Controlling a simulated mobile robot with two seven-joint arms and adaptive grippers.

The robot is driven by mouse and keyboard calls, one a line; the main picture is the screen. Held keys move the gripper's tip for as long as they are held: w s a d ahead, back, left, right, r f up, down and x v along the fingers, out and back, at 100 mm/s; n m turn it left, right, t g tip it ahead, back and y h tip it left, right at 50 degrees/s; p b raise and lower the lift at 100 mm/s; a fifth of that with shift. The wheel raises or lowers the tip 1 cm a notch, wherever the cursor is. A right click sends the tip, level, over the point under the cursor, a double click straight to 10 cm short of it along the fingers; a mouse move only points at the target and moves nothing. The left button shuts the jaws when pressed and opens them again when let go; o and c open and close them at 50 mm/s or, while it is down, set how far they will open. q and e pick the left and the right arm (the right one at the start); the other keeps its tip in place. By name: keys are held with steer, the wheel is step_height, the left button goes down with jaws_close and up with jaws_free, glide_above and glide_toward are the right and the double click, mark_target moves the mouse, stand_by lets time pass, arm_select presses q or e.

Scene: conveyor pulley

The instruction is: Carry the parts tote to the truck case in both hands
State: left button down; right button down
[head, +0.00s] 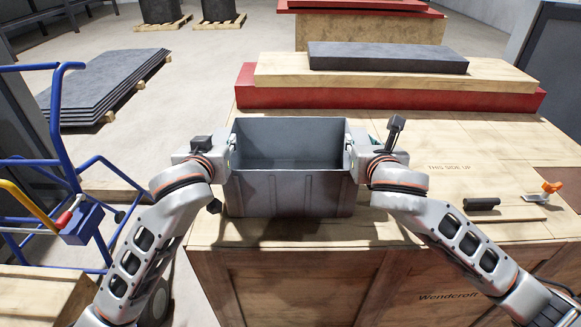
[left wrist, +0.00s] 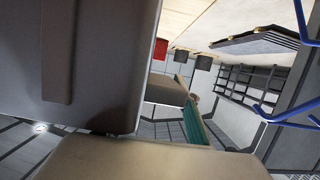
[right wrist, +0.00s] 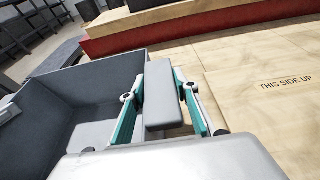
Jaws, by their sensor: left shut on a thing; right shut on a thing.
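The parts tote (head: 290,196) is an open grey bin, upright and level at the near side of a wooden crate top. A shadow lies under its front edge; I cannot tell if it touches the wood. My left gripper (head: 233,160) is shut on its left side wall, and my right gripper (head: 352,158) is shut on its right side wall. In the right wrist view the tote (right wrist: 95,95) shows an empty-looking inside, with teal fingers at its wall. In the left wrist view the tote's side (left wrist: 85,60) fills the left. I cannot make out a truck case for certain.
The wooden crate (head: 460,245) is marked "THIS SIDE UP". Stacked slabs (head: 390,57) stand behind the tote. A black-handled tool (head: 481,204) and an orange-and-grey tool (head: 545,192) lie at right. A blue trolley frame (head: 85,200) stands close on the left.

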arm_select(q)
steer(key=shift+r, duration=0.15)
arm_select(e)
steer(key=shift+r, duration=0.15)
